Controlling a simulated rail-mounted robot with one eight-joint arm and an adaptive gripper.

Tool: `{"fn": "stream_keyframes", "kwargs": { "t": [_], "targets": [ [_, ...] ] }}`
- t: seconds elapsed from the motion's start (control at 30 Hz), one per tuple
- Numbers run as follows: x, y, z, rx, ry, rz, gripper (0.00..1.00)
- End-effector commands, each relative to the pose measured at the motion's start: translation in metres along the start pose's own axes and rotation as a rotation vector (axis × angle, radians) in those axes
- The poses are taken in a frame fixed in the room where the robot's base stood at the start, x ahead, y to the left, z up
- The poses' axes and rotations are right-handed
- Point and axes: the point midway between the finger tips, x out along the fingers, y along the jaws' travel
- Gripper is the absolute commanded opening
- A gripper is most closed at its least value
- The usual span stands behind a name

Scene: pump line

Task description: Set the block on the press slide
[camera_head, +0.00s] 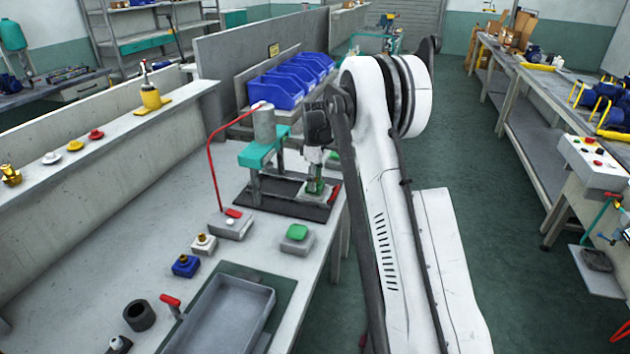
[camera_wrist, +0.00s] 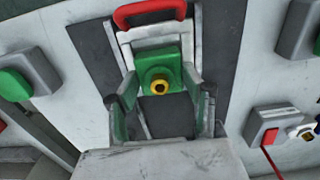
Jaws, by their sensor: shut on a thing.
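The green block (camera_wrist: 146,66) with a yellow fitting on it is between the fingers of my gripper (camera_wrist: 160,98) in the wrist view. My gripper is shut on it. The press slide (camera_wrist: 152,31), a pale plate with a red handle, lies under and beyond the block. In the head view my gripper (camera_head: 315,180) points down over the front of the press base, beside the slide's red handle (camera_head: 335,192). The block shows only as a bit of green there. I cannot tell whether it touches the slide. The press (camera_head: 262,153) has a green arm and a grey cylinder.
A grey box with a green button (camera_head: 297,236) stands in front of the press, and a grey box with a red part (camera_head: 232,224) to its left. A grey tray (camera_head: 222,312) lies nearer. Blue bins (camera_head: 285,85) are behind. A curved red hose (camera_head: 212,160) rises left of the press.

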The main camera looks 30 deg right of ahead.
Motion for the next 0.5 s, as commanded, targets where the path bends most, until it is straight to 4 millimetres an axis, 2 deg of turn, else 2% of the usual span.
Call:
{"fn": "stream_keyframes", "kwargs": {
  "t": [0.5],
  "targets": [
    [0.0050,0.0000,0.0000,0.000,0.000,0.000,0.08]
  ]
}}
